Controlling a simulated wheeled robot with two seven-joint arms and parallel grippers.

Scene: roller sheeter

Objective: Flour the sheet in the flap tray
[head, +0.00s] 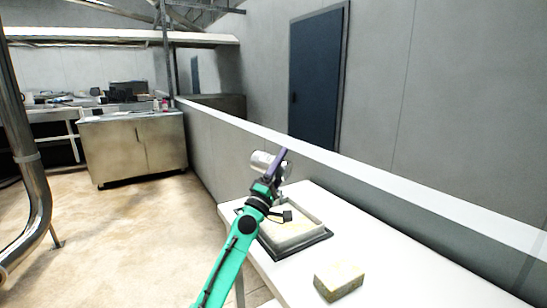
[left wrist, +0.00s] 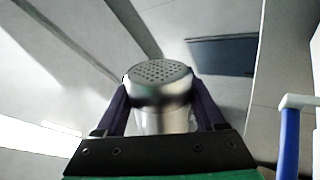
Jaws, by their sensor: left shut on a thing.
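My left gripper (head: 274,172) is shut on a silver metal shaker (head: 262,160) and holds it up in the air, over the far left part of the tray. The shaker looks tilted in the head view. In the left wrist view, the shaker (left wrist: 160,112) sits between the two dark fingers, with its perforated lid toward the far end. The tray (head: 322,238) has a dark rim and pale raised walls, and stands on the white table. Something pale yellowish lies inside it. My gripper and arm hide part of the tray. My right gripper is not in view.
A yellowish speckled block (head: 338,281) lies on the white table (head: 400,275), in front of the tray. The table to the right of it is clear. A low wall (head: 400,187) runs behind the table. A steel cabinet (head: 135,145) stands at the far left.

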